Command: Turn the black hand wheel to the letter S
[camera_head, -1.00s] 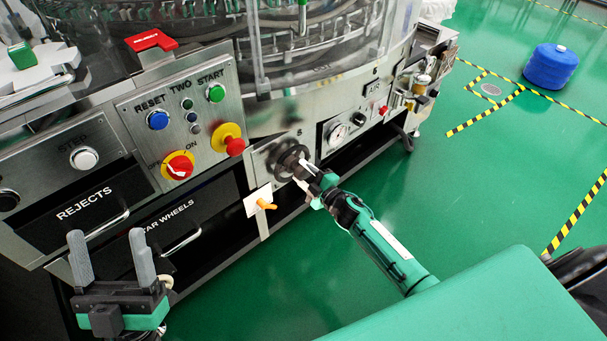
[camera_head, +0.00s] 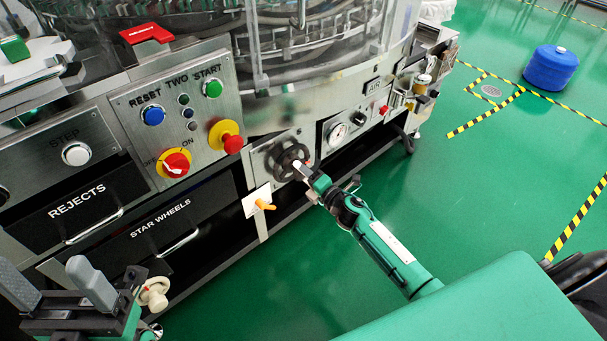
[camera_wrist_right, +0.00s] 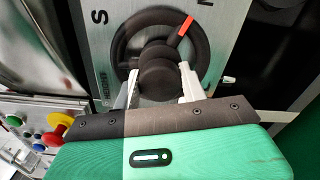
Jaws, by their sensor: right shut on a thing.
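The black hand wheel (camera_head: 287,162) sits on a steel plate on the front of the machine. In the right wrist view the wheel (camera_wrist_right: 120,42) has a round knob (camera_wrist_right: 158,82) on its near side and a red-orange pointer (camera_wrist_right: 185,29) aimed up and to the right. The letter S (camera_wrist_right: 99,17) is on the plate left of the wheel; another letter at upper right is cut off. My right gripper (camera_head: 304,173) is shut on the knob, also seen in the wrist view (camera_wrist_right: 159,78). My left gripper (camera_head: 42,272) is open and empty at lower left.
An orange-handled lever (camera_head: 264,204) on a white plate is just below left of the wheel. A pressure gauge (camera_head: 337,134) is to its right. The button panel (camera_head: 160,90) with red-yellow knobs is at upper left. Green floor in front is free.

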